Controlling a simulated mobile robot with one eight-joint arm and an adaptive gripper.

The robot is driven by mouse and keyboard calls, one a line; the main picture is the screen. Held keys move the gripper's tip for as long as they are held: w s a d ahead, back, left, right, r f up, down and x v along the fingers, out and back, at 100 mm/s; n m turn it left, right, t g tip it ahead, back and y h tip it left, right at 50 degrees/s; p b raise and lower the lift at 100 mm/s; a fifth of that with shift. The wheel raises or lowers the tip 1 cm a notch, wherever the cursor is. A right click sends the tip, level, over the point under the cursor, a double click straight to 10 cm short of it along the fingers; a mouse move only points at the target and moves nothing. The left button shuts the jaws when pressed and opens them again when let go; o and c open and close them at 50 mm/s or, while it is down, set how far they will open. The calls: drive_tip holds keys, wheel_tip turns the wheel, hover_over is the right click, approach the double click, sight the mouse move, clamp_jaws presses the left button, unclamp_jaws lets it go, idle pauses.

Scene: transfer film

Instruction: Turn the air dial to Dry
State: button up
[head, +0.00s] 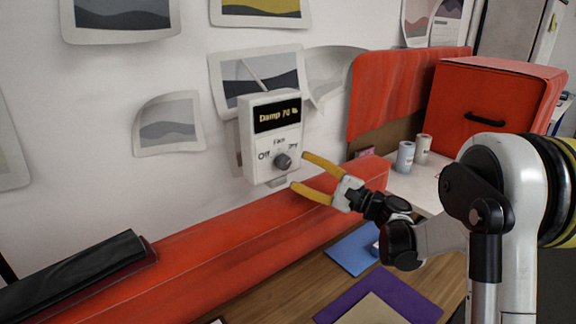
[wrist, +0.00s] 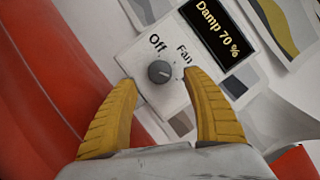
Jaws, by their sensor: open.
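A white control box (head: 261,162) hangs on the wall, with a dark display (head: 277,116) that reads Damp 70 %. A grey round dial (head: 283,161) sits low on its face, with Off to its left and Fan above it. The label to its right is only partly readable. The dial also shows in the wrist view (wrist: 161,72); which label its pointer faces is hard to tell. My gripper (head: 299,171) is open and empty, just right of the box. In the wrist view its yellow fingers (wrist: 160,80) frame the dial from either side, without visible contact.
Paper pictures (head: 167,124) hang on the wall around the box. A long red padded ledge (head: 220,245) runs below it. A red cabinet (head: 490,105) and two small cans (head: 405,157) stand at the right. Folders (head: 385,298) lie on the wooden surface below.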

drive_tip(key=v, duration=0.6)
drive_tip(key=shift+s, duration=0.1)
drive_tip(key=s+a+f+n+g+h, duration=0.1)
drive_tip(key=s+a+n+g+h, duration=0.1)
drive_tip(key=s+a+n+h, duration=0.3)
drive_tip(key=s+f+g+h, duration=0.1)
drive_tip(key=s+g+h, duration=0.1)
drive_tip(key=s, duration=0.5)
drive_tip(key=s+d+f+n+h, duration=0.3)
drive_tip(key=s+d+h, duration=0.1)
drive_tip(key=s, duration=0.5)
drive_tip(key=s+d+f+n+h, duration=0.2)
drive_tip(key=s+d+n+h, duration=0.2)
drive_tip(key=s, duration=0.5)
drive_tip(key=d+h, duration=0.1)
drive_tip(key=d, duration=0.1)
drive_tip(key=shift+s+d+f+g, duration=0.15)
drive_tip(key=shift+d+f+g, duration=0.15)
drive_tip(key=shift+f, duration=0.05)
